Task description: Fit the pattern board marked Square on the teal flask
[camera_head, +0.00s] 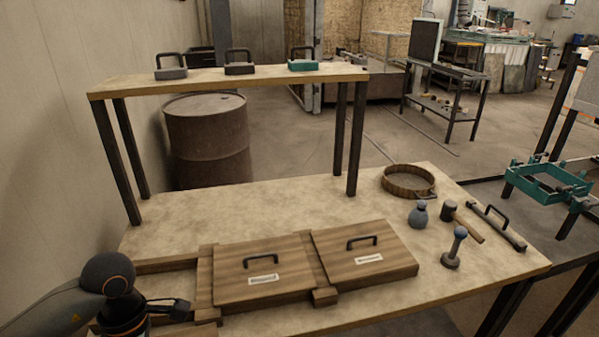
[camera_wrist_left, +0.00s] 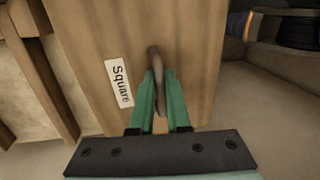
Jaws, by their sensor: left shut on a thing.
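In the left wrist view my left gripper (camera_wrist_left: 160,92) is shut on the dark handle (camera_wrist_left: 154,58) of a brown wooden board (camera_wrist_left: 195,45). A white label (camera_wrist_left: 118,83) on this board reads "Square". Its far edges are cut off, and I cannot tell whether it is clear of the bench. In the head view my left arm comes in at the lower left; its fingers and the held board do not show clearly there. The teal flask (camera_head: 540,186), an open rectangular frame, is at the right, beyond the bench. My right gripper is not in view.
Two other labelled boards (camera_head: 234,285) (camera_head: 340,270) lie in a wooden rack (camera_head: 205,280); its left bay looks empty. A round sieve (camera_head: 388,190), a mallet (camera_head: 448,210), a blue-grey bag (camera_head: 418,214) and a handled bar (camera_head: 497,235) lie at the bench's right. A shelf (camera_head: 215,84) stands behind.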

